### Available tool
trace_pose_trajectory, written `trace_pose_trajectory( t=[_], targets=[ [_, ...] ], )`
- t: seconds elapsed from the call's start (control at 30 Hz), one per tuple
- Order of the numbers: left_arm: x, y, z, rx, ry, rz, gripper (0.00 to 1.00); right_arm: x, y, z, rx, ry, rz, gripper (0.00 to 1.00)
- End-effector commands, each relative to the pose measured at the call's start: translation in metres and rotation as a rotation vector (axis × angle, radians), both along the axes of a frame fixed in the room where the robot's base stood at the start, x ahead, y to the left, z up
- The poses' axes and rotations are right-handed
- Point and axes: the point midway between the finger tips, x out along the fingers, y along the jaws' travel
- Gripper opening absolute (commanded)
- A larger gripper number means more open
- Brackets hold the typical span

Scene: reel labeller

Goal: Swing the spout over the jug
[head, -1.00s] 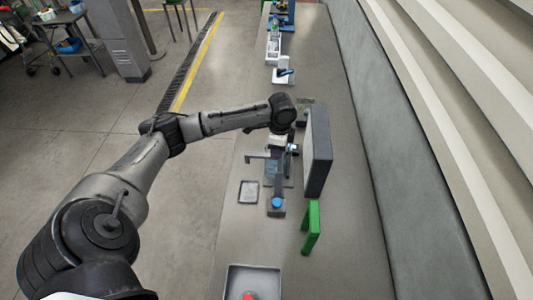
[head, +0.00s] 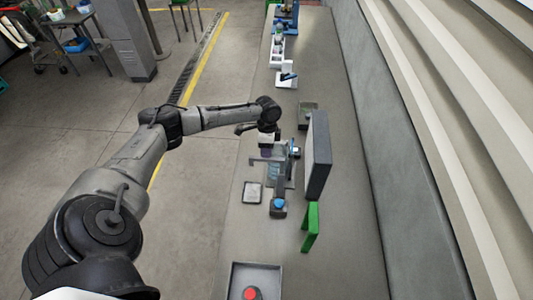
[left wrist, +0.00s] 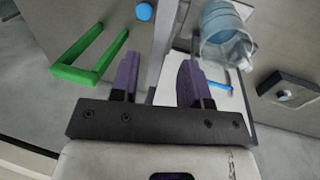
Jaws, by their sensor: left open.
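The spout (head: 262,159) is a grey bar reaching left from a small stand with a blue knob (head: 278,203) on its near end. A pale blue, see-through jug (left wrist: 226,35) shows in the left wrist view, right of the fingers. In the head view the jug is hard to make out under the stand. My left gripper (head: 266,150) points down just above the spout. In the left wrist view its purple fingers (left wrist: 157,80) are apart, with a grey bar showing between them; contact cannot be told. My right gripper is not in view.
A dark upright panel (head: 318,152) stands right of the stand, and a green bracket (head: 311,228) is nearer. A flat grey tray (head: 252,193) lies left. A white device (head: 287,75) stands farther along the bench.

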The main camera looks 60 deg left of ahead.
Motion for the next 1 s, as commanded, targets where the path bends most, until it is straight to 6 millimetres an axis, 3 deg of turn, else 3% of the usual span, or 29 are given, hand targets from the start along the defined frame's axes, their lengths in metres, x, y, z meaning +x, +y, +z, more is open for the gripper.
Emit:
trace_pose_trajectory(
  t=[0.3,0.7,1.0],
  targets=[
    [-0.004,-0.005,-0.030,0.001,0.002,0.001,0.42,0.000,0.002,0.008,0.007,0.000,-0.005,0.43],
    [-0.004,-0.006,-0.035,0.001,0.000,0.000,0.42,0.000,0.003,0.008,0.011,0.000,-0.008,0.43],
    [-0.004,-0.006,-0.035,0.001,0.000,0.000,0.15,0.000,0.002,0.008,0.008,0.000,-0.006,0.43]
  ],
)
